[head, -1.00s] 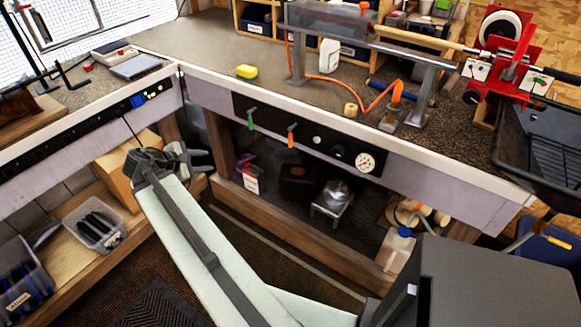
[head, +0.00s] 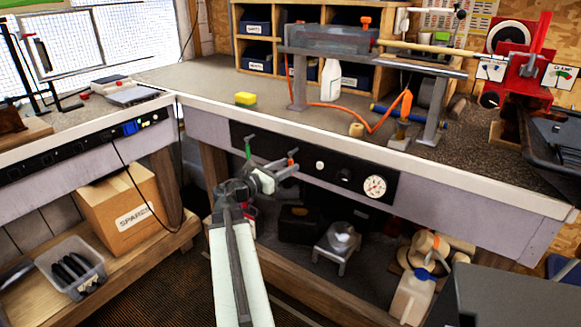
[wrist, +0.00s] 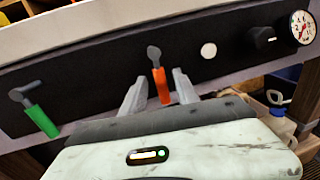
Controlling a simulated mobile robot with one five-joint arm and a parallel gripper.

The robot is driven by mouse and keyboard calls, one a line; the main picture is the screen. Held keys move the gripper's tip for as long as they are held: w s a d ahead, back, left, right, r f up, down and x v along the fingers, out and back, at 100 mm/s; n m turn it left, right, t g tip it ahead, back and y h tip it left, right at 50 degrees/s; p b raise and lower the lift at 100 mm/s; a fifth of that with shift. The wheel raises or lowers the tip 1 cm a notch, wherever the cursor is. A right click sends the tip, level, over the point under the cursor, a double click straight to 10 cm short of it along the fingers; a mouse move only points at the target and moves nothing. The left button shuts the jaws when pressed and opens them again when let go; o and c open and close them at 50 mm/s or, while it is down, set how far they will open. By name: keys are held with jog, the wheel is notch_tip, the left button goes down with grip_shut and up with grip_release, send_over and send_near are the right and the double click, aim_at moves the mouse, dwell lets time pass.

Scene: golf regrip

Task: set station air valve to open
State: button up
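A black panel (head: 330,172) on the bench's front carries two levers, and no label saying which is the station air valve is readable. The green-handled lever (head: 247,148) is at the left; in the wrist view its handle (wrist: 41,121) hangs down, slightly tilted. The orange-handled lever (head: 292,157) is to its right; in the wrist view its handle (wrist: 161,87) points down. My gripper (head: 282,167) is open before the panel. In the wrist view my gripper (wrist: 159,88) has one finger on each side of the orange handle, with gaps. I cannot tell whether they reach around it.
Right of the levers are a white button (head: 320,165), a black knob (head: 346,175) and a round gauge (head: 375,187). The bench edge (head: 330,140) overhangs the panel. Below stand a small metal stool (head: 335,247) and a white jug (head: 411,297). A cardboard box (head: 118,208) is at left.

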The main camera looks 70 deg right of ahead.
jog(key=shift+x, duration=1.05)
grip_shut()
dwell(0.5)
jog(key=shift+a+f, duration=0.1)
jog(key=shift+a, duration=0.05)
jog(key=shift+s, duration=0.1)
